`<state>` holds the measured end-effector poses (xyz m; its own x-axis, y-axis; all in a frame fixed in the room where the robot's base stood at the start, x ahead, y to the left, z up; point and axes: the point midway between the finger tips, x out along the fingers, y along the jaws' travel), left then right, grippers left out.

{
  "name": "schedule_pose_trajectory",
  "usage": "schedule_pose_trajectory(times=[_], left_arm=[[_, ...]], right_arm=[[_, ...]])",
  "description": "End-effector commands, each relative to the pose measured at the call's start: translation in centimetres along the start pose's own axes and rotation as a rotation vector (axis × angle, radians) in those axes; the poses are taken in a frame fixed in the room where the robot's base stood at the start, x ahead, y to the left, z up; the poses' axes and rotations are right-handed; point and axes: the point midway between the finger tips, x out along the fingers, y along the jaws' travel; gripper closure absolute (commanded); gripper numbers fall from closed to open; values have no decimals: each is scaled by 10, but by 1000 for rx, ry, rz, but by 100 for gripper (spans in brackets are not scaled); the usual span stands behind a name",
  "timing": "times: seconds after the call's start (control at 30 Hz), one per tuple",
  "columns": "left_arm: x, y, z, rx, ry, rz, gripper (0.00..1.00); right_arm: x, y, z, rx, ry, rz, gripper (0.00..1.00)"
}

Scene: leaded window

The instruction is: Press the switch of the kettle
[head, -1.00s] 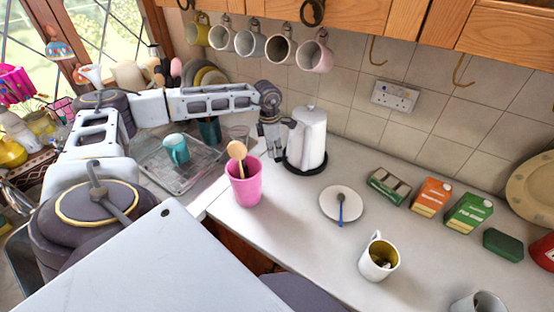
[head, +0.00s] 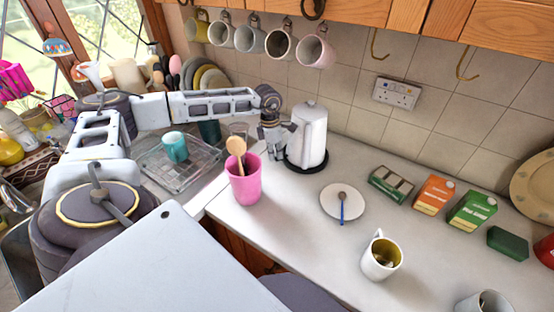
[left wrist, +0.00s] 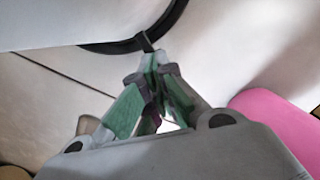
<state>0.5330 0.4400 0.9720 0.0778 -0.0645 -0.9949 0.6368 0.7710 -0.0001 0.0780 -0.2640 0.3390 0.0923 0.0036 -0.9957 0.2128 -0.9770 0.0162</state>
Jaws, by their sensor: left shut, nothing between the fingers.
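The white kettle (head: 312,137) stands upright on its round black base (head: 319,166) against the tiled wall. My left gripper (head: 272,156) is just left of the kettle, pointing down and low beside it. In the left wrist view, my left gripper (left wrist: 151,58) is shut and empty, its fingertips together. They are at the edge of the black base (left wrist: 110,47), by a small dark tab (left wrist: 145,41) that looks like the switch. Whether they touch it I cannot tell. The kettle's white body (left wrist: 50,22) fills the upper left there. My right gripper is out of view.
A pink cup (head: 243,187) with a wooden spoon stands in front of my left gripper; it also shows in the wrist view (left wrist: 275,118). A white saucer (head: 328,203) and a mug (head: 381,260) are to the right. A drying tray (head: 185,178) is left.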

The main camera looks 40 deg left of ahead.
Motion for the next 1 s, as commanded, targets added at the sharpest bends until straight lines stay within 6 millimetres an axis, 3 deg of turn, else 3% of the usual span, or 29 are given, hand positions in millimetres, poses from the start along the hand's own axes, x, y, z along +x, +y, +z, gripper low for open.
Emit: schedule_pose_trajectory(times=[0.03, 0.27, 0.67, 1.0], left_arm=[[7, 0, -1, 0, 1, -1, 100], [4, 0, -2, 0, 2, -1, 100], [-9, 0, -29, 0, 2, 0, 100], [-9, 0, -30, 0, 1, 0, 100]], right_arm=[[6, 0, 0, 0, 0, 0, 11], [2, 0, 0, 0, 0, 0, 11], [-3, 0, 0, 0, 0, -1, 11], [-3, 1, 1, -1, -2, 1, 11]])
